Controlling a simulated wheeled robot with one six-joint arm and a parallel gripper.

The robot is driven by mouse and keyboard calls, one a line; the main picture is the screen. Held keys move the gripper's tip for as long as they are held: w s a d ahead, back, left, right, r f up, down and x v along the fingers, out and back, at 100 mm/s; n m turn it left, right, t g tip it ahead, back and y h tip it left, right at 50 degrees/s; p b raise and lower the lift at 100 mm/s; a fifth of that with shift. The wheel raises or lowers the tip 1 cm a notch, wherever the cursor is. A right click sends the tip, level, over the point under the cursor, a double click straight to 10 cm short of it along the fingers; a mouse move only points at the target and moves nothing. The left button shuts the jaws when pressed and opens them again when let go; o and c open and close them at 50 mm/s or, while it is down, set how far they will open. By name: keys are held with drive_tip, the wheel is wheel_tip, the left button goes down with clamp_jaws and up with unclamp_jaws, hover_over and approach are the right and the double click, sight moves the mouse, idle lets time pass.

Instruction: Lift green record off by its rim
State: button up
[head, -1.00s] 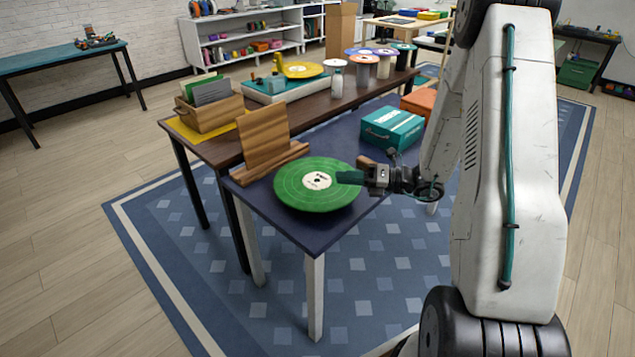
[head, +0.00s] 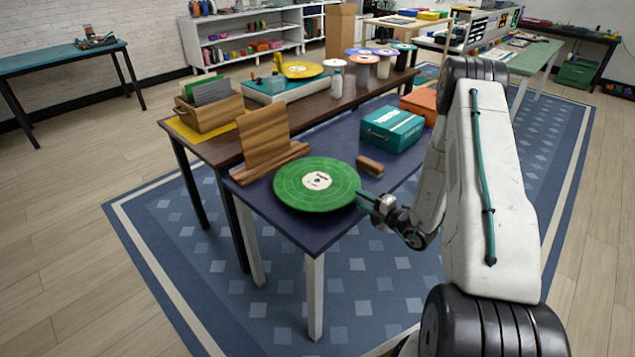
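The green record (head: 317,185) with a white label lies face up, roughly level, over the front end of the dark blue table (head: 312,239). In the head view I cannot tell what, if anything, is under it. My gripper (head: 364,199) is at the record's right rim, reaching in from the right over the table edge. Its fingertips look touching or very close to the rim. The fingers are seen nearly edge-on and small, so their gap and any hold on the rim cannot be made out.
A wooden stand (head: 264,145) is behind the record on the left. A small brown block (head: 369,166) lies just behind my gripper. A teal box (head: 392,129) and an orange box (head: 419,103) are farther back. Bare tabletop lies in front of the record.

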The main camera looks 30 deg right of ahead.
drive_tip(key=shift+x, duration=0.8)
clamp_jaws()
drive_tip(key=shift+r, duration=0.1)
